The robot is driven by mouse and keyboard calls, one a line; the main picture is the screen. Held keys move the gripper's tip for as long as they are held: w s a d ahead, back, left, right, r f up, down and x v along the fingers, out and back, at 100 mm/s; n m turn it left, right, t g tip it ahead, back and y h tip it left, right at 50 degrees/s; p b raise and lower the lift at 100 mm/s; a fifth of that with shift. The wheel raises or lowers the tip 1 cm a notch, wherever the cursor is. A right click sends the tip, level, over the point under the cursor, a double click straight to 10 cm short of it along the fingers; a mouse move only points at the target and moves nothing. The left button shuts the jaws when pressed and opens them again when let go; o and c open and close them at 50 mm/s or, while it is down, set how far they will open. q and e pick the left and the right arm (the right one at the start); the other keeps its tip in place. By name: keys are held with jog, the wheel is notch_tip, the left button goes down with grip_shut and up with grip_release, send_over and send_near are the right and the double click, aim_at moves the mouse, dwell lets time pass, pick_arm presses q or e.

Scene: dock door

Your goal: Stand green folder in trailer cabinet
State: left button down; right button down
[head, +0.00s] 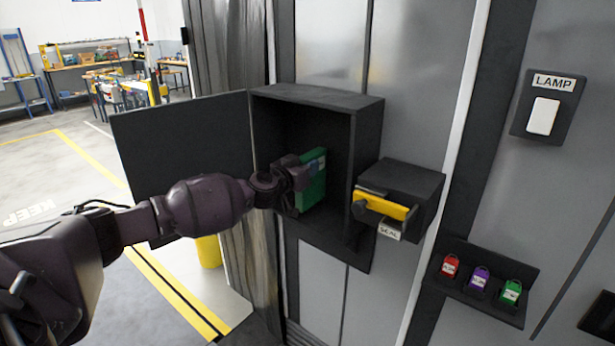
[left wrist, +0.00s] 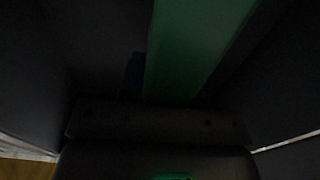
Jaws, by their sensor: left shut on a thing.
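The green folder (head: 313,183) is upright inside the dark trailer cabinet (head: 371,109), whose door (head: 180,140) stands open to the left. My left gripper (head: 305,174) is inside the cabinet opening and shut on the folder's near left edge. In the dark left wrist view the folder (left wrist: 195,50) runs up from the gripper (left wrist: 160,115). I cannot tell whether the folder's lower edge touches the cabinet floor. My right gripper is not in view.
A dark box with a yellow handle (head: 382,205) and a SEAL label juts out right of the cabinet. A small shelf (head: 475,290) holds red, purple and green tags. A LAMP switch (head: 543,116) is on the wall at the upper right. Open floor lies to the left.

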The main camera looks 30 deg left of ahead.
pick_arm(q)
jog(key=shift+w+f+b, duration=0.2)
jog(key=shift+f+b, duration=0.1)
jog(key=shift+f, duration=1.1)
jog(key=c, duration=0.8)
grip_release()
